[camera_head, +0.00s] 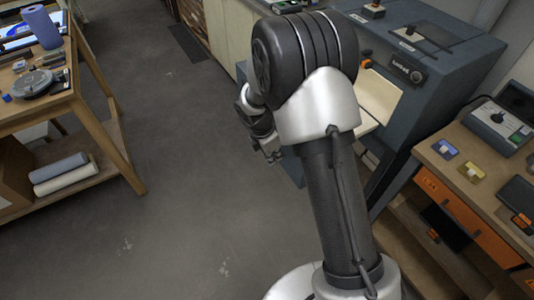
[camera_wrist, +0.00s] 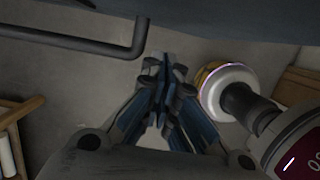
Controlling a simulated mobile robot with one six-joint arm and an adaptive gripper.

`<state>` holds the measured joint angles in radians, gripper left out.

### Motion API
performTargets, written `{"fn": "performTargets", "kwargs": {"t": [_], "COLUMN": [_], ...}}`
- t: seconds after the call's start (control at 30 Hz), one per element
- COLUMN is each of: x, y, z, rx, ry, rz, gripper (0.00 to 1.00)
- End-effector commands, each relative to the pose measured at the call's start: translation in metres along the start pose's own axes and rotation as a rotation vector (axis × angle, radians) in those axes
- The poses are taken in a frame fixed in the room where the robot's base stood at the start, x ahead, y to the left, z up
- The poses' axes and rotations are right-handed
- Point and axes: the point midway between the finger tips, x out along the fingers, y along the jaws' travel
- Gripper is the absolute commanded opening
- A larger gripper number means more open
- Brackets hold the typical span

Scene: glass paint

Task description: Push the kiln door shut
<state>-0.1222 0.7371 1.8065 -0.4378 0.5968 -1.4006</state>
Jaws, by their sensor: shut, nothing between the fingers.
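The blue-grey kiln (camera_head: 440,62) stands at the upper right in the head view. Its front is open, and the pale interior (camera_head: 380,97) shows. The kiln door (camera_head: 292,171) appears to stand open behind my arm, which hides most of it. In the wrist view a dark panel (camera_wrist: 225,18) spans the top, with a bent grey bar handle (camera_wrist: 85,44) below it; this looks like the door. My gripper (camera_wrist: 165,65) is shut and empty, its tips pointing toward the panel. In the head view my gripper (camera_head: 272,153) is partly hidden; contact with the door cannot be told.
A wooden workbench (camera_head: 100,122) stands at the left, with a blue roll (camera_head: 42,27) on top and paper rolls below. A wooden table (camera_head: 445,165) with orange drawers is at the right, beside the kiln. The grey floor (camera_head: 185,170) between them is clear.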

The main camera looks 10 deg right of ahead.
Motion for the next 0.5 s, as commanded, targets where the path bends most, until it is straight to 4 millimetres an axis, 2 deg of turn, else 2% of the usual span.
{"fn": "performTargets", "kwargs": {"t": [0.03,0.2,0.5], "x": [0.001,0.004,0.004], "y": [0.001,0.000,0.000], "z": [0.009,0.022,0.026], "rx": [0.006,0.003,0.002], "ry": [-0.001,0.000,0.000], "rz": [0.003,0.001,0.001], "gripper": [0.00,0.00,0.00]}}
